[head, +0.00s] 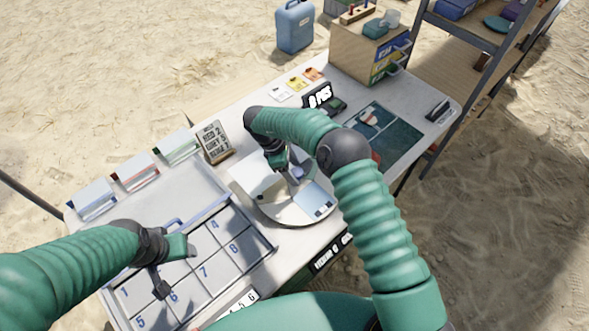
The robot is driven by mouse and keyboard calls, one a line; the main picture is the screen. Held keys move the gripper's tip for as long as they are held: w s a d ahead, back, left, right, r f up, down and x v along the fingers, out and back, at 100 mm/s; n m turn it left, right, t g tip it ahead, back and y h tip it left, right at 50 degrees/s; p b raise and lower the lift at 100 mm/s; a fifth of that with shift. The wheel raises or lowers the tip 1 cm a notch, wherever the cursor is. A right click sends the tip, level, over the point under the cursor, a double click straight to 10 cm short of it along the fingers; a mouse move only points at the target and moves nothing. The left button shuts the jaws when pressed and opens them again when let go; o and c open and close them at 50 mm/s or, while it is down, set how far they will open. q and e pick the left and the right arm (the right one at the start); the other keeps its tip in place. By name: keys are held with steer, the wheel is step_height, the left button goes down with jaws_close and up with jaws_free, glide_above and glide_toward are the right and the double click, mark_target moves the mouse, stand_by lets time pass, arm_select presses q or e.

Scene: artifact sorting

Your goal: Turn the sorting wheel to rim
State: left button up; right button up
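The sorting wheel (275,207) is a round, pale disc on the table's middle, with a light blue panel (313,199) on its front right part. My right gripper (287,172) points down over the wheel, near its centre. A small lilac-grey piece shows by its fingers. I cannot tell whether the fingers touch the wheel or hold that piece, and my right arm hides the wheel's right back part. My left gripper (172,268) has its fingers apart, over the numbered tray (235,232) at the left, with nothing visible between them.
A sign stand (214,142) and several small coloured bins (135,172) line the table's back left. A display (318,97), cards (297,84) and a wooden drawer box (365,55) stand behind. A dark green mat (398,137) lies right of my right arm.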

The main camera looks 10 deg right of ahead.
steer(key=shift+r, duration=0.1)
steer(key=v, duration=1.6)
steer(key=shift+w+a+r, duration=0.2)
steer(key=shift+a+r, duration=0.05)
steer(key=shift+a, duration=0.05)
steer(key=shift+d, duration=0.1)
